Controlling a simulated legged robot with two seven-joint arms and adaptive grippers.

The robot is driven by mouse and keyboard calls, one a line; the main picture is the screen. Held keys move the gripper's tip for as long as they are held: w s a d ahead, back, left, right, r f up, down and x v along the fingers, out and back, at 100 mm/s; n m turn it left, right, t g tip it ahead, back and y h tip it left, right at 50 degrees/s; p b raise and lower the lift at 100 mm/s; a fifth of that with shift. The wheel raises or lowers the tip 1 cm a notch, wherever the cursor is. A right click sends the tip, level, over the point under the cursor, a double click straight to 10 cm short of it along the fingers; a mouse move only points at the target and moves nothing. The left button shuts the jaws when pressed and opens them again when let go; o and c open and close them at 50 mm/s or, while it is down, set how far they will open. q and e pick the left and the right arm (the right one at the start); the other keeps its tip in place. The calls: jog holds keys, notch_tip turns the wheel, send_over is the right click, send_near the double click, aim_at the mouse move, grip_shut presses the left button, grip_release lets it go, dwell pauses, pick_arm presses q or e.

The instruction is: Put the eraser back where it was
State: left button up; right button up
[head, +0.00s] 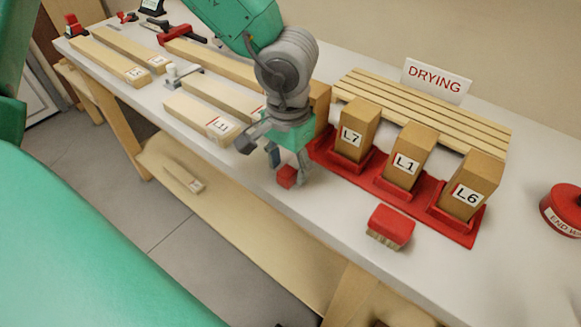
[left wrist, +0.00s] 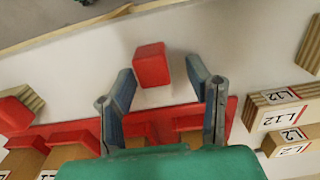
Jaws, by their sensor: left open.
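A small plain red block (head: 287,177) stands on the white bench top near its front edge; it may be the eraser. My left gripper (head: 288,163) is open just above and behind it, pointing down. In the left wrist view the red block (left wrist: 151,64) lies between the spread fingers (left wrist: 160,72), near the fingertips, with nothing gripped. A red-topped brush-like piece with a tan underside (head: 391,226) lies farther right, in front of the red rack. My right gripper is not visible.
The red rack (head: 455,229) holds wooden blocks labelled L7 (head: 357,128), L1 (head: 410,156) and L6 (head: 469,186). A slatted board (head: 430,117) with a DRYING sign (head: 437,80) stands behind. Boards (head: 200,117) lie left. A red round item (head: 562,208) is far right.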

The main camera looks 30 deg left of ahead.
aim_at(291, 169)
pick_arm(q)
notch_tip(291, 169, up, 11)
jog(key=p, duration=0.3)
jog(key=shift+d, duration=0.2)
jog(key=shift+a, duration=0.1)
jog(key=shift+d, duration=0.2)
